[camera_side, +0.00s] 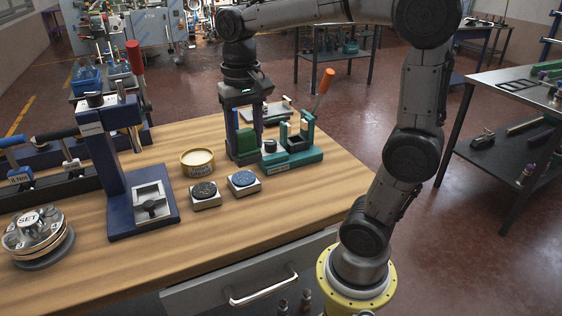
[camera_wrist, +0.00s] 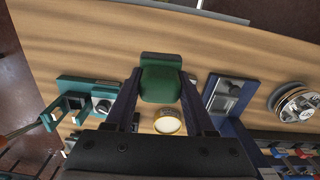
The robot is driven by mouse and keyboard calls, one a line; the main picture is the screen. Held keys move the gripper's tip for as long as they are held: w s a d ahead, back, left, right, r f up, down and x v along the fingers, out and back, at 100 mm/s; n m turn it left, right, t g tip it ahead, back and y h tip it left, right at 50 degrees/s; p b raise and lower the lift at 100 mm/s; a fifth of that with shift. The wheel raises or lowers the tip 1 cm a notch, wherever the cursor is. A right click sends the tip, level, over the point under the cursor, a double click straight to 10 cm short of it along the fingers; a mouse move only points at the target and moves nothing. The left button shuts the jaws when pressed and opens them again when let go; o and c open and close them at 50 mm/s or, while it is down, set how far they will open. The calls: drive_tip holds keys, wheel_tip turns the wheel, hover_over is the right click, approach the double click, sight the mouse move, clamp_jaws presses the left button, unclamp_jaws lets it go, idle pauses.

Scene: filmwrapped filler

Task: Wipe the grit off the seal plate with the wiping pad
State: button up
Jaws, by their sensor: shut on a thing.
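My gripper (camera_side: 243,150) is at the middle of the table, pointing down. It is shut on a green block-shaped pad, which I take for the wiping pad (camera_side: 245,145). In the wrist view the pad (camera_wrist: 160,84) sits between the two fingers of my gripper (camera_wrist: 160,78). I cannot tell whether the pad touches the table. A framed grey plate (camera_side: 152,192), likely the seal plate, lies on the base of a dark blue press, left of my gripper. It also shows in the wrist view (camera_wrist: 231,86). A dark patch or part is on it; I cannot make out grit.
A cream-topped tin (camera_side: 197,163) and two small round-topped blocks (camera_side: 204,194) (camera_side: 243,182) stand between press and gripper. A green fixture (camera_side: 296,157) with an orange handle is close right. The press column (camera_side: 107,165) stands tall. A round carousel (camera_side: 38,238) is front left.

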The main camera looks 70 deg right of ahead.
drive_tip(key=w+d+f, duration=0.2)
drive_tip(key=w+d, duration=0.3)
drive_tip(key=w, duration=0.3)
drive_tip(key=shift+m, duration=0.6)
drive_tip(key=shift+w+d+f, duration=0.15)
drive_tip(key=shift+d+f, duration=0.3)
drive_tip(key=shift+f, duration=1.3)
drive_tip(key=shift+w+d+f, duration=0.15)
drive_tip(key=shift+d+f, duration=0.35)
drive_tip(key=shift+f, duration=1.25)
drive_tip(key=shift+w+d+f, duration=0.15)
drive_tip(key=shift+d+f, duration=0.3)
drive_tip(key=shift+f, duration=1.3)
drive_tip(key=shift+s+d+f, duration=0.3)
drive_tip(key=shift+d+f, duration=0.1)
drive_tip(key=shift+f, duration=0.2)
drive_tip(key=shift+s+d, duration=1.75)
drive_tip(key=shift+d, duration=0.2)
drive_tip(key=shift+w+a, duration=2.05)
drive_tip(key=shift+a, duration=0.2)
drive_tip(key=shift+s+d, duration=2.2)
drive_tip(key=shift+d, duration=0.25)
drive_tip(key=shift+w+a, duration=2.2)
drive_tip(key=shift+a, duration=0.25)
drive_tip(key=shift+w+a+r, duration=0.1)
drive_tip(key=shift+w+r, duration=0.05)
wheel_tip(320, 180, up, 8)
